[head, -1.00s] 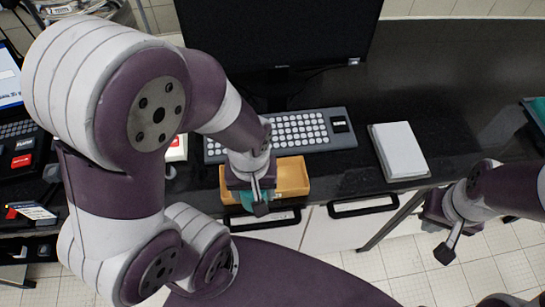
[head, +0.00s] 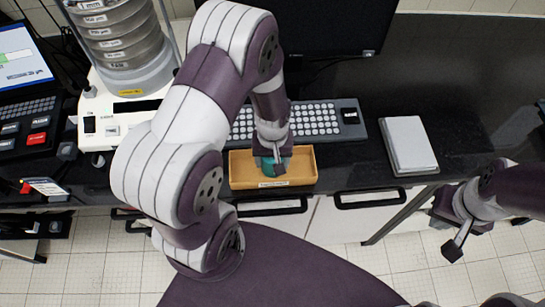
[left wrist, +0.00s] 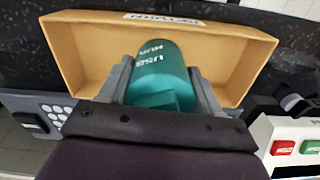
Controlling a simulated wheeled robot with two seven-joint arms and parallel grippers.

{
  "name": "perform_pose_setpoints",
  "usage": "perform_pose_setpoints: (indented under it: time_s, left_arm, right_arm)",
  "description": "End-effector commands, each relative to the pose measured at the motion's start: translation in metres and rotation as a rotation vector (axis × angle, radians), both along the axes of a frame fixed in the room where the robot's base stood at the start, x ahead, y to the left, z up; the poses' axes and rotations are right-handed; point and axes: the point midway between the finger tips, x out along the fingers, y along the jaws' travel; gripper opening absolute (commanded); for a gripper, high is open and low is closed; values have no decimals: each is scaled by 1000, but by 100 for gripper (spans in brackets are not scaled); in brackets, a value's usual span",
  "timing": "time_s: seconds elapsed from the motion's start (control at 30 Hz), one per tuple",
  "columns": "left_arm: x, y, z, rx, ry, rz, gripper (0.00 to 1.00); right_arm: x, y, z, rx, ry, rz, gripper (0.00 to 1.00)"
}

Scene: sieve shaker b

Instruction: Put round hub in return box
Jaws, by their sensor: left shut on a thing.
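The round hub (left wrist: 160,75) is a teal cylinder with white lettering that reads "USB HUB". My left gripper (left wrist: 162,85) is shut on it, with one finger on each side in the left wrist view. In the head view the hub (head: 266,163) shows partly below my left gripper (head: 277,162). The return box (head: 306,167) is an open orange-tan tray on the dark counter; it also shows in the left wrist view (left wrist: 85,60) with a label on its rim. The hub is over or inside the box; I cannot tell whether it touches the floor. My right gripper (head: 453,247) hangs at the right, off the counter.
A keyboard (head: 320,119) lies behind the box and a monitor (head: 345,25) stands behind that. A white pad (head: 408,144) lies to the right. A sieve shaker (head: 125,50) stands at the left. Drawer handles (head: 270,207) sit below the counter edge.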

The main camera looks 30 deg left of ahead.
Motion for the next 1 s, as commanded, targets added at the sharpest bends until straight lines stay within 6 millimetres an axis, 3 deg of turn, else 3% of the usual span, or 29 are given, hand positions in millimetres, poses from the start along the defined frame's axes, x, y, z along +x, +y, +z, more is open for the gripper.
perform_pose_setpoints:
  time_s: [0.1, 0.13, 0.2, 0.57, 1.0]
  left_arm:
    - [0, 0, -4, 0, 0, 0, 20]
    - [0, 0, -4, 0, 0, 0, 67]
    - [0, 0, -3, 0, 0, 0, 89]
    - [1, 0, 5, 0, -2, 0, 89]
    - [1, 0, 106, 0, -3, 0, 89]
  right_arm:
    - [0, 0, -3, 0, 0, 0, 0]
    - [0, 0, -3, 0, 0, 0, 0]
    - [0, 0, -2, 0, 0, 0, 0]
    - [0, 0, 0, 0, 0, 0, 0]
    - [0, 0, -11, 0, 0, 0, 0]
